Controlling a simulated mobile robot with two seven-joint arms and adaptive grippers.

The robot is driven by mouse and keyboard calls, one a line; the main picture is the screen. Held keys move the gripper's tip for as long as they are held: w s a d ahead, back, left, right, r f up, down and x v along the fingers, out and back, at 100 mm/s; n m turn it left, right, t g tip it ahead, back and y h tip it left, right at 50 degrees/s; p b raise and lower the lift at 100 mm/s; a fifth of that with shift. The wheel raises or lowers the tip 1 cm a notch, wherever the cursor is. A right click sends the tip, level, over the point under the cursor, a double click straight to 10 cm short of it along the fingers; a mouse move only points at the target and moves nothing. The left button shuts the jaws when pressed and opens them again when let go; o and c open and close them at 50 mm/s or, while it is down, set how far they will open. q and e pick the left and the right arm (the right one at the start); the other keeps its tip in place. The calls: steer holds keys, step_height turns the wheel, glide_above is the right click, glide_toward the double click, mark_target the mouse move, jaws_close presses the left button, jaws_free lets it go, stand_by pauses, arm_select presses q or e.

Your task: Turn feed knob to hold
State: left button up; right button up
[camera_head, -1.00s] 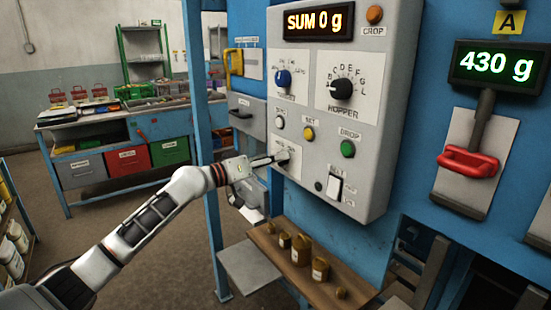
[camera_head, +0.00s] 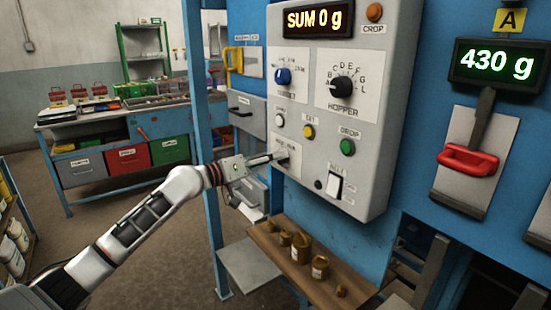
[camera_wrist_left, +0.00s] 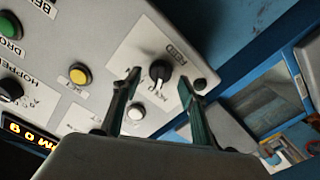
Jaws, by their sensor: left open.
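The feed knob is a small black knob with a light pointer mark on a white plate; it shows best in the left wrist view (camera_wrist_left: 160,72). Its pointer lies between the printed FEED label (camera_wrist_left: 178,47) and another label on the plate. My left gripper (camera_wrist_left: 160,86) is open, with its two dark fingers apart on either side of the knob in that view. Whether they touch it, I cannot tell. In the head view my left gripper (camera_head: 282,157) reaches the lower left of the grey control panel (camera_head: 385,110) and hides most of the knob. My right gripper is not in view.
A white button (camera_wrist_left: 136,112) and a yellow button (camera_wrist_left: 79,73) sit close by. The hopper knob (camera_head: 341,87), a green button (camera_head: 347,147) and a white rocker switch (camera_head: 334,186) are on the same panel. A wooden shelf (camera_head: 330,280) with brown weights stands below.

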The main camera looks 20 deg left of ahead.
arm_select(q)
steer(key=v, duration=1.1)
steer(key=s+d+f+m+g+y, duration=0.15)
steer(key=s+d+f, duration=0.3)
steer(key=f, duration=0.95)
steer(key=s+d+f+n+y, duration=0.1)
steer(key=s+d+f+y, duration=0.3)
steer(key=f, duration=0.9)
steer(key=s+f+m+g+y, duration=0.1)
steer(key=s+f, duration=0.9)
steer(key=s, duration=0.2)
steer(key=s+f+m+g+y, duration=0.1)
steer(key=s+f+y, duration=0.1)
steer(key=s+f, duration=0.8)
steer(key=s, duration=0.3)
steer(key=shift+s+d, duration=0.15)
steer(key=shift+d, duration=0.25)
